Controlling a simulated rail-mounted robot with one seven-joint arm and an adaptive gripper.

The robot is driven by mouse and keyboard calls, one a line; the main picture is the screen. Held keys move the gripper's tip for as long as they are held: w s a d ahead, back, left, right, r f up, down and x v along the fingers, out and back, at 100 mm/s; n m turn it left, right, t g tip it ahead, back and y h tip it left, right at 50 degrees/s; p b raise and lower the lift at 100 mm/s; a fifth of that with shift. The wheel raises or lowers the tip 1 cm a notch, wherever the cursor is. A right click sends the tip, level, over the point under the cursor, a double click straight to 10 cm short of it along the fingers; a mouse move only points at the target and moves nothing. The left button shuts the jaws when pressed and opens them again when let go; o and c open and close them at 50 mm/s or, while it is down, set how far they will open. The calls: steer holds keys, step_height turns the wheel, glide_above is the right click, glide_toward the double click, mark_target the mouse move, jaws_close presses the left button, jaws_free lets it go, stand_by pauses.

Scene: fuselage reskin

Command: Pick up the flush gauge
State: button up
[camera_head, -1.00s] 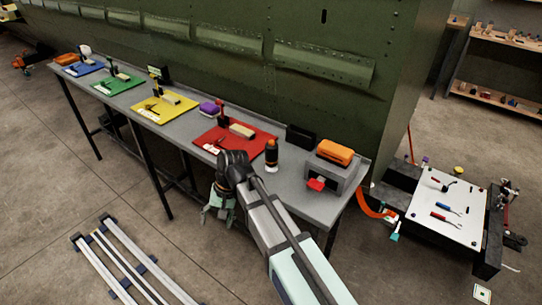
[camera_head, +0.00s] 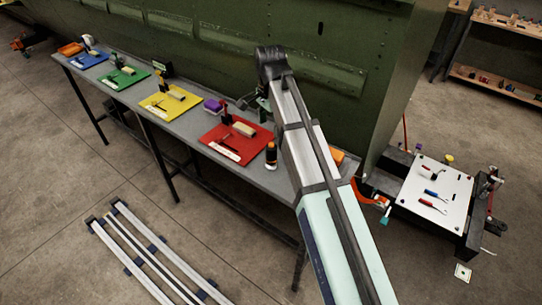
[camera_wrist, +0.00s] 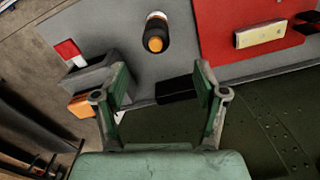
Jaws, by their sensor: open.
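I cannot tell for sure which item is the flush gauge. My gripper (camera_wrist: 162,88) is open and empty in the wrist view, with its two green fingers wide apart above the bench. A small black box (camera_wrist: 178,90) lies at the bench's back edge, seen between the fingers. A black cylinder with an orange end (camera_wrist: 155,36) stands on the bench beyond the fingertips; it also shows in the head view (camera_head: 271,156). A red mat (camera_wrist: 222,30) carries a pale block (camera_wrist: 260,35). In the head view my gripper is mostly hidden behind my arm.
A grey block with a red part (camera_wrist: 95,74) and an orange item (camera_wrist: 80,105) sit left in the wrist view. The green fuselage skin (camera_head: 200,35) rises right behind the bench. Yellow (camera_head: 165,106), green (camera_head: 122,80) and blue (camera_head: 88,61) mats line the bench.

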mark_target(270, 143)
step_height(270, 143, down, 7)
steer(key=shift+f+p, duration=0.15)
steer(key=shift+p, duration=0.65)
steer(key=shift+s+d+f+p, duration=0.1)
steer(key=shift+f+p, duration=0.5)
steer(key=shift+f, duration=0.7)
steer(key=shift+s+d+f+p, duration=0.1)
steer(key=shift+f+p, duration=0.45)
steer(key=shift+f, duration=0.75)
steer(key=c, duration=1.2)
